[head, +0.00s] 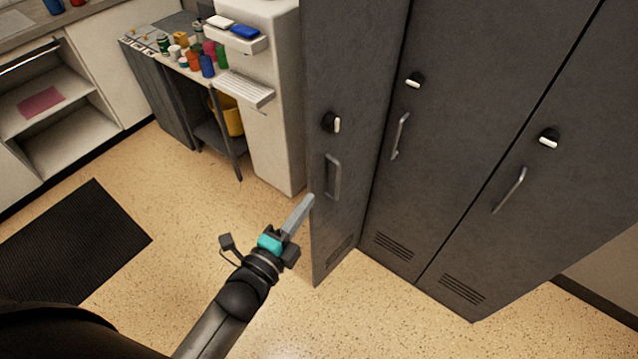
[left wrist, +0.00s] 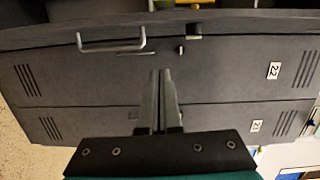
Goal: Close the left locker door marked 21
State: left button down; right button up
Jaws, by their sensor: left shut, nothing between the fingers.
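The left locker door (head: 335,220) stands open in the head view, swung out from the row. Its outer face, with knob and handle, shows; I see no number plate on it there. In the left wrist view the shut fingers (left wrist: 160,72) point at a dark locker door marked 22 (left wrist: 230,75). My right gripper is out of view.
The middle locker door (head: 435,170) and right locker door (head: 540,200) are shut, each with a knob and handle. A white dispenser (head: 275,130) and a table with colourful cups stand left of the open door. A black mat (head: 70,240) lies on the otherwise clear floor.

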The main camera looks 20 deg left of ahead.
aim_at(315, 158)
pick_arm(q)
jog(key=shift+w+a+r, duration=0.2)
jog(key=shift+w+a, duration=0.05)
jog(key=shift+w, duration=1.7)
jog(key=shift+w+a+r, duration=0.15)
jog(key=shift+w+a, duration=0.15)
jog(key=shift+w, duration=1.65)
jog(key=shift+w+a+r, duration=0.2)
jog(key=shift+w+a, duration=0.05)
jog(key=shift+w, duration=1.7)
jog(key=shift+a+m, duration=0.1)
jog(key=shift+m, duration=0.2)
